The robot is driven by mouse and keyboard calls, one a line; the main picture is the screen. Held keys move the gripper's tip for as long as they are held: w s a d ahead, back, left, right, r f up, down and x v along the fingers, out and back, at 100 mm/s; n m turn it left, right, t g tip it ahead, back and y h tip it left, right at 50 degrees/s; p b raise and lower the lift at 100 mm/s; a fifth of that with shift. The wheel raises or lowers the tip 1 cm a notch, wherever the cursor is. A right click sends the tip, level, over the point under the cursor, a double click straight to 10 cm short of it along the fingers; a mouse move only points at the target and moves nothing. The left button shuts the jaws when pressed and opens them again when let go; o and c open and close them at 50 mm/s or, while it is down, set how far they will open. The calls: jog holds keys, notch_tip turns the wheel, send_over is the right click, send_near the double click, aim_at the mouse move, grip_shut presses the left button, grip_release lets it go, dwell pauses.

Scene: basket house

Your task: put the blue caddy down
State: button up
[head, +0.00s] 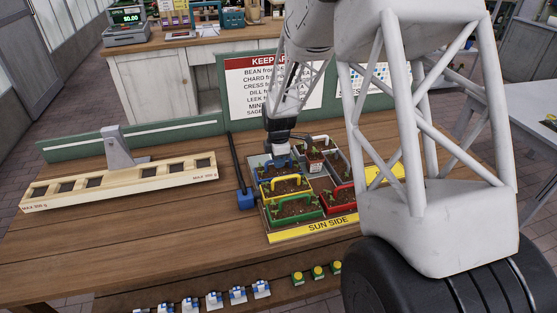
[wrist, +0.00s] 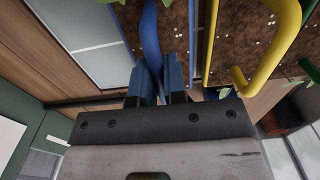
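The blue caddy (head: 262,170) is at the back left of the sectioned tray (head: 270,233) marked SUN SIDE, behind the yellow caddy (head: 285,187). My gripper (head: 281,158) is over it and hides much of it. In the wrist view, its two blue fingers (wrist: 160,75) are on either side of the blue caddy's handle (wrist: 151,35) and look closed on it. Soil and leaves show beside the handle. I cannot tell whether the caddy's base touches the tray.
The green caddy (head: 293,208) and red caddy (head: 341,199) fill the tray's front. A labelled plant container (head: 314,160) sits behind. A wooden slotted rack (head: 120,184) lies farther left. The table (head: 150,235) is bare in front.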

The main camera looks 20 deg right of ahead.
jog(key=o, duration=0.5)
jog(key=shift+c, duration=0.2)
notch_tip(320, 180, up, 12)
jog(key=shift+r, duration=0.15)
dwell(0.4)
dwell(0.6)
jog(key=s+a+r+m+t, duration=0.1)
jog(key=s+r+m, duration=0.45)
jog(key=s, duration=0.45)
jog(key=s+a+r+m, duration=0.1)
jog(key=s+r+m, duration=0.4)
jog(key=s, duration=0.6)
jog(key=s+a+r+m+t, duration=0.1)
jog(key=s+m, duration=0.6)
jog(key=s, duration=1.3)
jog(key=shift+a+r+m+t, duration=0.3)
jog(key=shift+r+m, duration=0.05)
jog(key=shift+r, duration=0.25)
